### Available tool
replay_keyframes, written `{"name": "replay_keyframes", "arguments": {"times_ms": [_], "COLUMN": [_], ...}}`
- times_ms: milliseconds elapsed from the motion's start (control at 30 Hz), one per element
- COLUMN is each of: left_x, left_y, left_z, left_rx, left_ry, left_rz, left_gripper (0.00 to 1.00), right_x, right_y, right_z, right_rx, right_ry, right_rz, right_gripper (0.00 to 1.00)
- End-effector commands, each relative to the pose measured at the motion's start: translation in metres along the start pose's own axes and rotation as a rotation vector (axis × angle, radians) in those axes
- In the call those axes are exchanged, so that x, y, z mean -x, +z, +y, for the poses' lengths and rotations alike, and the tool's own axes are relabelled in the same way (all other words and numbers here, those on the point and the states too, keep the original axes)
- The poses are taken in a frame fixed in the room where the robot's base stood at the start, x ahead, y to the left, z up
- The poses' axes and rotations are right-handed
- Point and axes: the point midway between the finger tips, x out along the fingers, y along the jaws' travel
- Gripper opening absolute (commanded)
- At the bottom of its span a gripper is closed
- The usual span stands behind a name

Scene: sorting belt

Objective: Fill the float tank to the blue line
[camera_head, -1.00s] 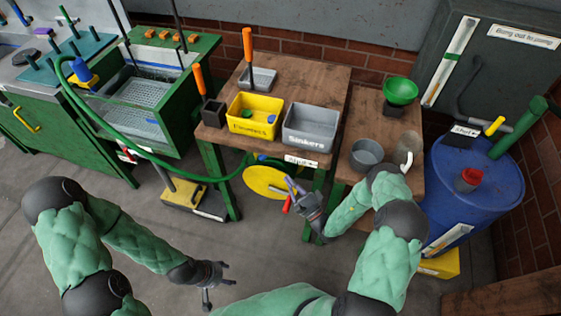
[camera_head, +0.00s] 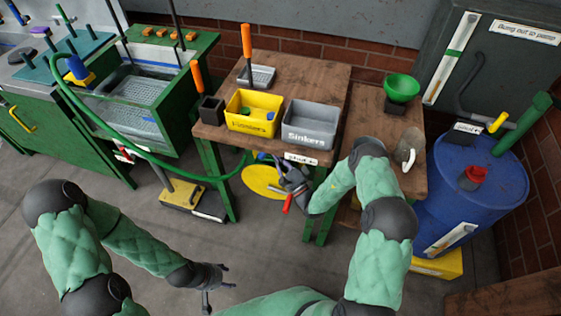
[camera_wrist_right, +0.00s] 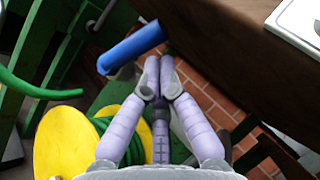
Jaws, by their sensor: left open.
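The float tank (camera_head: 118,112) is a clear-fronted tank in a green frame at the left, with a blue line (camera_head: 158,66) on its back inner wall. I cannot tell its water level. A green hose (camera_head: 100,127) runs from a blue nozzle (camera_head: 78,66) at its rim to a yellow reel (camera_head: 262,181) under the wooden table. My right gripper (camera_head: 284,172) is by the table's front edge; in the wrist view its fingertips (camera_wrist_right: 158,68) are together, just below a blue handle (camera_wrist_right: 133,48). Contact is unclear. My left gripper (camera_head: 212,286) is open and empty, low over the floor.
The table holds a yellow Floaters bin (camera_head: 252,119) and a grey Sinkers bin (camera_head: 310,133). A label reading Shut (camera_head: 301,159) hangs on its front edge. A red handle (camera_head: 287,204) shows below my right gripper. A blue drum (camera_head: 470,205) stands at the right.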

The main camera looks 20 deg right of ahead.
Motion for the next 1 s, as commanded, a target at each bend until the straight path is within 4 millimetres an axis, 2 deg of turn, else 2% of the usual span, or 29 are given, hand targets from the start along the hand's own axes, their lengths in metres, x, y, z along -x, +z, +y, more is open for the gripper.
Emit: {"name": "replay_keyframes", "arguments": {"times_ms": [333, 733, 1000], "left_x": [0.003, 0.046, 0.058], "left_y": [0.0, 0.002, 0.002], "left_z": [0.001, 0.016, 0.021], "left_rx": [0.0, 0.0, 0.0], "left_ry": [0.0, 0.0, 0.0], "left_rz": [0.0, 0.0, 0.0], "left_gripper": [0.56, 0.56, 0.56], "right_x": [-0.001, -0.013, -0.02], "right_y": [0.001, 0.009, 0.013], "right_z": [-0.002, -0.014, -0.014], "right_rx": [0.004, 0.11, 0.138], "right_ry": [0.008, 0.164, 0.204], "right_rz": [0.0, -0.001, -0.002], "right_gripper": [0.0, 0.0, 0.0]}}
